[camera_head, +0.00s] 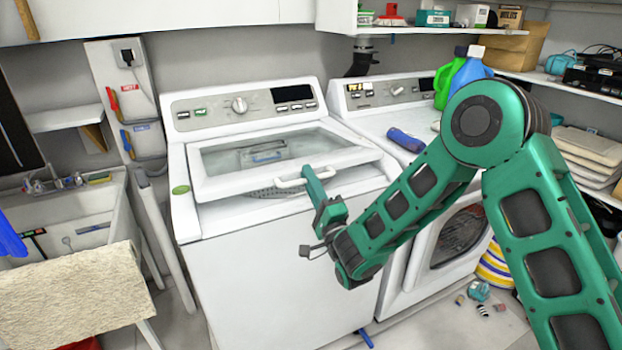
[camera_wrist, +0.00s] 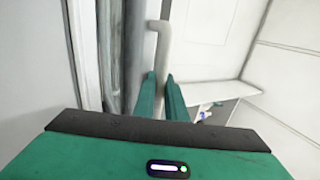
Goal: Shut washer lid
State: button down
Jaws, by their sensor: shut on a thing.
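The washer (camera_head: 280,275) is the white top-loader in the middle of the head view. Its lid (camera_head: 225,187), a white frame with a glass pane, is partly open; a dark gap shows under its front edge. A white handle (camera_head: 288,183) sits on the lid's front edge. My gripper (camera_head: 308,172) reaches in from the right and is shut on this handle. In the wrist view, the white handle (camera_wrist: 162,50) runs down between the two green fingers of my gripper (camera_wrist: 161,80). The contact itself is partly hidden by the fingers.
A front-loading dryer (camera_head: 455,240) stands close on the right, with a blue roll (camera_head: 405,140) and bottles (camera_head: 462,72) on top. A sink (camera_head: 75,215) and a beige towel (camera_head: 75,295) are at left. Small items (camera_head: 478,291) lie on the floor at right.

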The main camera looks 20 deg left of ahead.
jog(key=c, duration=1.9)
grip_release()
jog(key=shift+s+f, duration=0.1)
jog(key=shift+f, duration=0.25)
jog(key=shift+o, duration=0.5)
jog(key=shift+r, duration=0.1)
jog(key=v, duration=1)
jog(key=shift+s+d, duration=0.2)
jog(key=shift+d, duration=0.05)
jog(key=shift+d, duration=0.1)
